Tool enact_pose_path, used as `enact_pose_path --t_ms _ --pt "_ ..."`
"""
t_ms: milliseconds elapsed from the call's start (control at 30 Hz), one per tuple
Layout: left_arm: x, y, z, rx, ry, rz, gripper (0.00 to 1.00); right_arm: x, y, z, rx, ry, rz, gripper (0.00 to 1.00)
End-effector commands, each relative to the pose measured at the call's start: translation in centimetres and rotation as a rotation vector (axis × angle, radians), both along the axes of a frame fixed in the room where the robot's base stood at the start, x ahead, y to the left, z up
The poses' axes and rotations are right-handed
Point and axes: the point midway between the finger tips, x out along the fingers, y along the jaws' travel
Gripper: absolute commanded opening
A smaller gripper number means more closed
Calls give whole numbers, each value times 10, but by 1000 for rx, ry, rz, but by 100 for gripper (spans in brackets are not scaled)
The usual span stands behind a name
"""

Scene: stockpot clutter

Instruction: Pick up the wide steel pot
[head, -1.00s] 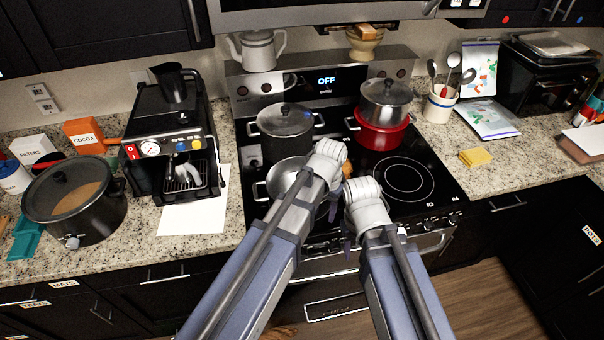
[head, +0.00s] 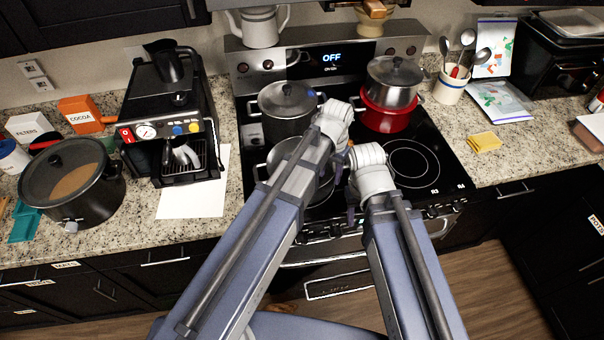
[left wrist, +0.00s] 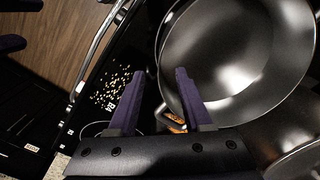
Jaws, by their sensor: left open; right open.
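The wide steel pot (head: 281,156) is open on the front left burner, partly hidden behind my left arm in the head view. Its shiny interior fills the upper right of the left wrist view (left wrist: 238,45). My left gripper (head: 339,165) is open at the pot's right side. In the left wrist view, its two purple fingers (left wrist: 160,98) are apart, with the pot's side handle (left wrist: 170,117) near the right finger. I cannot tell whether they touch. My right gripper (head: 351,212) is open, lower, near the stove's front edge, and apart from the pot; its fingers are mostly hidden.
A dark lidded pot (head: 287,110) stands behind the wide pot. A lidded steel pot (head: 393,82) sits on a red pot (head: 388,115) at the back right. Small yellow bits (left wrist: 113,88) lie scattered near the stove's edge. The front right burner (head: 413,163) is clear.

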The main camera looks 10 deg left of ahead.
Motion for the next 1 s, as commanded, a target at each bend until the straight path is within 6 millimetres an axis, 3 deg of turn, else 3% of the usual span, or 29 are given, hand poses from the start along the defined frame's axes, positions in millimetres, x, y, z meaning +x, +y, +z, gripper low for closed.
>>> enact_pose_path --t_ms 200,467,833,1000 --pt "0 -1 -23 0 0 0 49 0 0 -23 0 0 -1 50" --pt "0 -1 -25 0 0 0 49 0 0 -25 0 0 -1 50" --pt "2 -6 -66 0 0 1 49 0 0 -66 0 0 -2 50" --pt "2 -6 -75 0 0 0 49 0 0 -75 0 0 -3 50"
